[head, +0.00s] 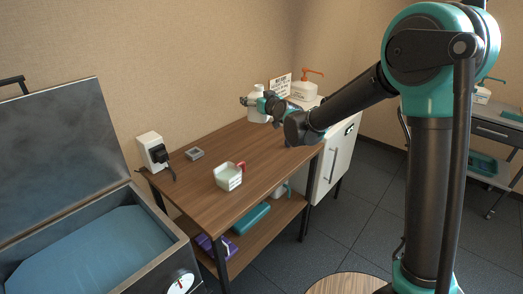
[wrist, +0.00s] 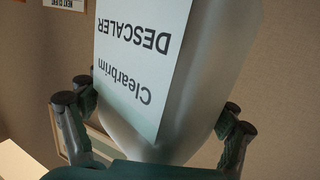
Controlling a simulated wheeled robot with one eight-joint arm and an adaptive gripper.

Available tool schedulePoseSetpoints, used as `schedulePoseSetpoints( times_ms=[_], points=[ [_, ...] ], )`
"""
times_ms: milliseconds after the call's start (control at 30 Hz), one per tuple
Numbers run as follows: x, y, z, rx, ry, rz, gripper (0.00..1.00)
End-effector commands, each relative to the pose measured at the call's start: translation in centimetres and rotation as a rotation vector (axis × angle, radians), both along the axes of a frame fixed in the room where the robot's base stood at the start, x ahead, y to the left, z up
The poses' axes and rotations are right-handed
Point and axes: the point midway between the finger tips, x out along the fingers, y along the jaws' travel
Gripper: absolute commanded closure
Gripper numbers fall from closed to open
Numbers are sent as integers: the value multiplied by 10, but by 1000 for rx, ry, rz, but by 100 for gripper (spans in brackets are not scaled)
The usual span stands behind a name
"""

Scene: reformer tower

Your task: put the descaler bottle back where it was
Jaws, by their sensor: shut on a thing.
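The descaler bottle (head: 257,115) is white and stands out at the far end of the wooden table, close to the wall. In the wrist view its label (wrist: 135,60) reads "Clearbrim DESCALER" upside down, and the bottle fills the middle of the picture. My gripper (head: 262,103) is shut on the bottle, with fingers on both sides of it; the fingers also show in the wrist view (wrist: 155,125). The gripper and wrist hide part of the bottle in the head view. I cannot tell whether its base touches the tabletop.
A bottle with an orange pump (head: 304,90) and a sign (head: 281,87) are beyond the gripper. An open metal tank (head: 185,258) is at left.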

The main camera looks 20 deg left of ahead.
Motion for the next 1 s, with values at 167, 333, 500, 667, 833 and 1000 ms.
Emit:
schedulePoseSetpoints(
  times_ms=[167, 333, 500, 667, 833, 1000],
  points=[
    [1, 1, -35, 0, 0, 0, 81],
    [1, 1, -75, 0, 0, 0, 81],
    [1, 0, -114, 0, 0, -1, 81],
    [1, 0, -141, 1, -1, -1, 81],
    [0, 0, -154, 1, -1, -1, 81],
    [1, 0, -164, 0, 0, -1, 81]
  ],
)
